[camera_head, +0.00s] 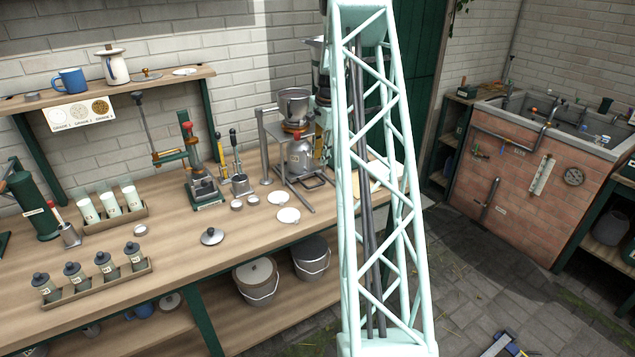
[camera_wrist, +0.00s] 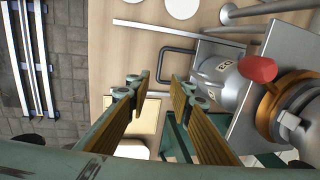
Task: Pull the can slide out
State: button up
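The can slide is a flat grey plate with a dark loop handle (camera_wrist: 165,52) at its front. The handle also shows low at the front of the metal stand (camera_head: 318,182). A silver can (camera_wrist: 222,82) with a label sits on the slide, under the stand's funnel; it also shows in the head view (camera_head: 299,157). My gripper (camera_wrist: 157,84) is open, its two fingers apart with nothing between them. In the wrist view the handle lies just beyond the fingertips, and no contact shows. My mint lattice column hides part of the bench right of the stand in the head view.
A red knob (camera_wrist: 258,68) and brass collar (camera_wrist: 280,102) are close right of my fingers in the wrist view. White discs (camera_head: 288,215) lie on the bench (camera_head: 240,240) before the stand. A lidded pot (camera_head: 256,279) stands on the lower shelf.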

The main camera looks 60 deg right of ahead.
aim_at(317, 185)
jog(key=shift+w+d+f+b, duration=0.15)
jog(key=shift+w+f+b, duration=0.15)
jog(key=shift+f, duration=1.95)
jog(key=shift+w+d+f+b, duration=0.2)
jog(key=shift+w+f, duration=0.25)
jog(key=shift+f, duration=1.75)
jog(key=shift+w+d+f+b, duration=0.1)
jog(key=shift+w+f+b, duration=0.2)
jog(key=shift+f, duration=1.95)
grip_shut()
